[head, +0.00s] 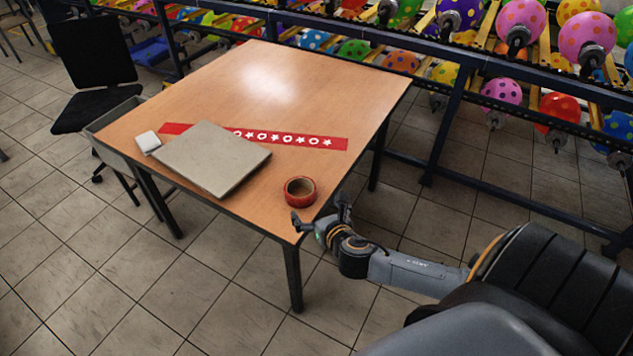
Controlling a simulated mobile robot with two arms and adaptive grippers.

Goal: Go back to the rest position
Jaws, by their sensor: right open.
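My right gripper (320,213) is at the near right corner of the wooden table (270,85), just in front of a red tape roll (300,191). Its fingers are spread apart and nothing shows between them. The tape roll lies flat on the table near that corner, apart from the fingers as far as I can see. My left gripper is not in the head view.
A grey flat board (212,157) lies over part of a red strip with white shapes (300,140). A small white block (148,141) is beside it. A black chair (92,65) stands at left. A rack of dotted balloons (500,90) runs behind.

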